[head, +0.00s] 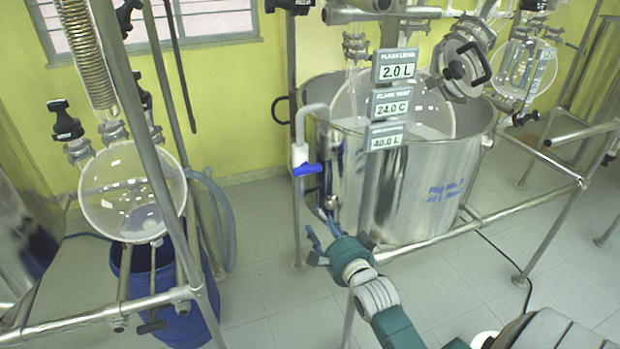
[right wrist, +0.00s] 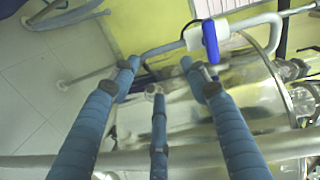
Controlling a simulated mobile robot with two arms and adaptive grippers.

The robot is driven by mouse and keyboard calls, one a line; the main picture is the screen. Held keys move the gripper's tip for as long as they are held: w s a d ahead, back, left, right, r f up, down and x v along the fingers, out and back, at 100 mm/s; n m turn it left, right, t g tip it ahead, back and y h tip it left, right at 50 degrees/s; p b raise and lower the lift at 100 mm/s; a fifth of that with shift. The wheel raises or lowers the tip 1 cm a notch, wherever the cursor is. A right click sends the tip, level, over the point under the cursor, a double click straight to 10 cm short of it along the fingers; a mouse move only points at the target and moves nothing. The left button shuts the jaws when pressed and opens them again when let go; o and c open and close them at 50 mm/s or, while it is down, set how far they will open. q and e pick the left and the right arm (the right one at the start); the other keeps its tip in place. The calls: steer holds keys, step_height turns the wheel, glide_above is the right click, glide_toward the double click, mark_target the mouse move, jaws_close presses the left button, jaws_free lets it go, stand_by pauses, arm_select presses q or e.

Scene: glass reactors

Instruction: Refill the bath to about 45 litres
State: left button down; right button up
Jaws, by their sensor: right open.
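The steel bath (head: 425,195) stands in the middle of the head view, with a round glass flask (head: 410,112) in it. A bent fill pipe (head: 312,108) comes over its left rim. The pipe carries a valve with a blue lever (head: 308,169), lying roughly crosswise to the pipe; the lever also shows in the right wrist view (right wrist: 210,42). The lowest display (head: 386,136) reads 40.0 L; its label is blurred. My right gripper (head: 318,238) is open and empty below the lever, fingers spread in the right wrist view (right wrist: 160,72). My left gripper is out of view.
Displays above read flask level 2.0 L (head: 398,66) and 24.0 C (head: 391,102). A steel frame rail (head: 450,237) runs in front of the bath. Another glass flask (head: 132,190) hangs over a blue drum (head: 185,300) at left. Floor between is clear.

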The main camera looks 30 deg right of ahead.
steer(key=m+t, duration=0.1)
steer(key=m, duration=0.1)
glide_toward(309, 174)
steer(key=p+x, duration=0.2)
steer(key=x, duration=0.6)
steer(key=shift+w, duration=0.4)
steer(key=shift+d, duration=0.1)
steer(key=shift+h, duration=0.3)
jaws_close()
